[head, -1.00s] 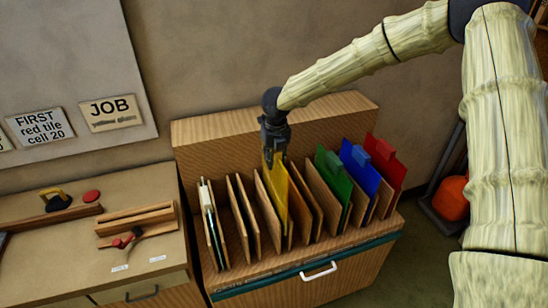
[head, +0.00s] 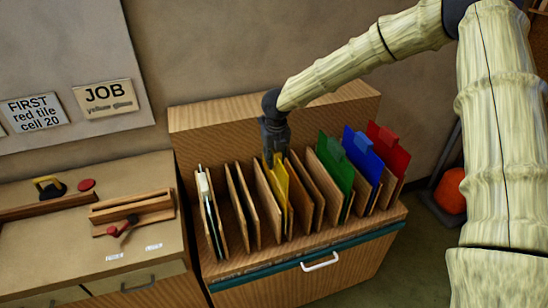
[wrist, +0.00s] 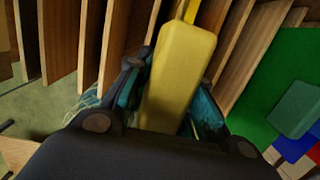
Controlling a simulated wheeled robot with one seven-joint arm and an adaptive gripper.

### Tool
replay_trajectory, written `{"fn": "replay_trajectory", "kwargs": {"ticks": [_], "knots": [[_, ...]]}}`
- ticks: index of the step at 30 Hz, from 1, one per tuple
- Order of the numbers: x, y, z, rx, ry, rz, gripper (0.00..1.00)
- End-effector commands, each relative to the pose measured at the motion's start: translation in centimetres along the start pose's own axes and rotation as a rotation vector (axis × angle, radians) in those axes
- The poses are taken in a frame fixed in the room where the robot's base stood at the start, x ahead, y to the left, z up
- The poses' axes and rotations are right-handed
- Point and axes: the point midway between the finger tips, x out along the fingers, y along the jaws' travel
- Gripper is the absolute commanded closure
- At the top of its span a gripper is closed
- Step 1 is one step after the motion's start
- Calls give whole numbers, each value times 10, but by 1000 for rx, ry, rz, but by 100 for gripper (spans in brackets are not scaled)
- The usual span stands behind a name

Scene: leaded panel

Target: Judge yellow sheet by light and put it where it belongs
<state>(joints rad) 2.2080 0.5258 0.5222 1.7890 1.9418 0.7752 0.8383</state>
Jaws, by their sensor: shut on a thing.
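The yellow sheet (head: 279,187) stands upright in a slot of the wooden rack (head: 330,247), between wooden dividers. My gripper (head: 274,158) is above it, pointing down, with its fingers at the sheet's top. In the wrist view my gripper (wrist: 160,100) is shut on the yellow tab (wrist: 178,75) of the sheet. The sheet's lower part is hidden by the dividers. The wall sign reading "JOB yellow glass" (head: 104,97) hangs at the upper left.
Green (head: 334,165), blue (head: 362,157) and red (head: 388,150) sheets stand in slots to the right. A pale sheet (head: 205,205) stands at the left end. A bench (head: 70,240) with tools and wooden strips is at left. Another sign reads "FIRST red tile cell 20" (head: 37,114).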

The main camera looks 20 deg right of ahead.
Motion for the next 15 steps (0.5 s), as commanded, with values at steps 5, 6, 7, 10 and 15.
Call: {"fn": "replay_trajectory", "kwargs": {"ticks": [5,6,7,10,15], "knots": [[11,0,-1,0,-2,0,100],[13,1,-1,0,-2,0,100],[15,1,-1,0,-2,0,100],[21,1,-2,1,-1,1,100],[32,1,-4,0,-2,1,100]]}}
